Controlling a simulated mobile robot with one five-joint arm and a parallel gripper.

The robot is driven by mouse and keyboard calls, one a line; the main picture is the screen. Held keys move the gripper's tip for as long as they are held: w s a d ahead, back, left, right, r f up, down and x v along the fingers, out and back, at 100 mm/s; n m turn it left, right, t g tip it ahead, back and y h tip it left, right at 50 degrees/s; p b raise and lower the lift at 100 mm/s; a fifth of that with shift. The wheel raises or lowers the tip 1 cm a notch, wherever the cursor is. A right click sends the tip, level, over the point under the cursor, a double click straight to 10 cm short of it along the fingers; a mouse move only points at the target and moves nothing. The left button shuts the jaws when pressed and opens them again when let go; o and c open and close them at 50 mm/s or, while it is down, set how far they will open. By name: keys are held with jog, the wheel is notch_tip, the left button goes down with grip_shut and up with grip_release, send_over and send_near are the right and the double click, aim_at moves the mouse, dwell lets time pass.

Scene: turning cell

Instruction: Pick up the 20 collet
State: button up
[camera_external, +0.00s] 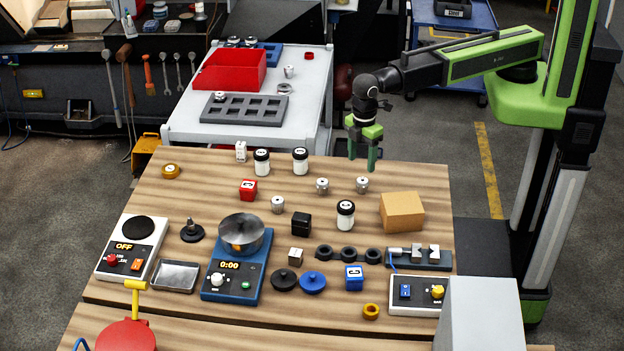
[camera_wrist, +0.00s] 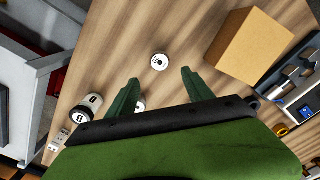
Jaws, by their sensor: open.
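Small silver collets stand on the wooden table: one at the right (camera_external: 362,185), one just left of it (camera_external: 322,186), and one nearer the front (camera_external: 277,204). I cannot read which is marked 20. My gripper (camera_external: 362,164) is open and empty, pointing down above the table, behind the right collet. In the wrist view that collet (camera_wrist: 160,61) appears upright just ahead of my open gripper (camera_wrist: 160,80). Another collet (camera_wrist: 140,104) shows beside the left finger, partly hidden by my gripper.
A cardboard box (camera_external: 402,212) stands close to the right collet. Black-lidded white jars stand at the left (camera_external: 300,161) and in front (camera_external: 345,214). The white cart (camera_external: 308,110) behind holds a red bin (camera_external: 230,71), a grey slotted tray (camera_external: 244,108) and another collet (camera_external: 289,71).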

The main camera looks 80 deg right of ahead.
aim_at(363, 180)
notch_tip(363, 180, down, 5)
jog(key=b, duration=0.3)
jog(key=shift+r, duration=0.1)
jog(key=f+b, duration=0.5)
jog(key=shift+s+d+f, duration=0.15)
jog(key=shift+s+d, duration=0.1)
jog(key=shift+s, duration=0.05)
jog(key=shift+r, duration=0.2)
grip_shut()
